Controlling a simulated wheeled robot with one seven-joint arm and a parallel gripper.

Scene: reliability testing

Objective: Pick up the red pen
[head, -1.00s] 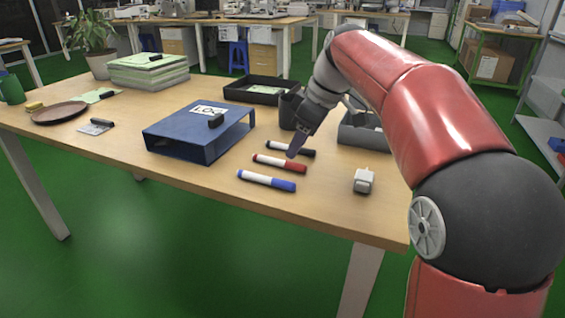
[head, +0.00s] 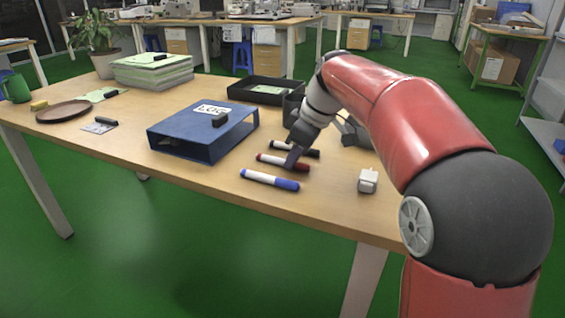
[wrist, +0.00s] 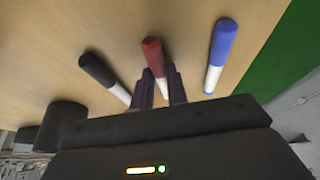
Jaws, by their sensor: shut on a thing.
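The red pen (head: 270,159) lies on the wooden table between a black pen (head: 310,153) and a blue pen (head: 270,180). My gripper (head: 291,161) is down at the table, shut on the red pen toward its right end. In the wrist view my gripper (wrist: 160,88) has one finger on each side of the red pen (wrist: 153,52). The black pen (wrist: 100,72) is to the left there and the blue pen (wrist: 221,50) to the right, both clear of the fingers. The fingers hide part of the red pen in the head view.
A blue binder (head: 185,148) stands left of the pens. A black tray (head: 262,97) and dark containers are behind my gripper. The table front (head: 215,185) is bare.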

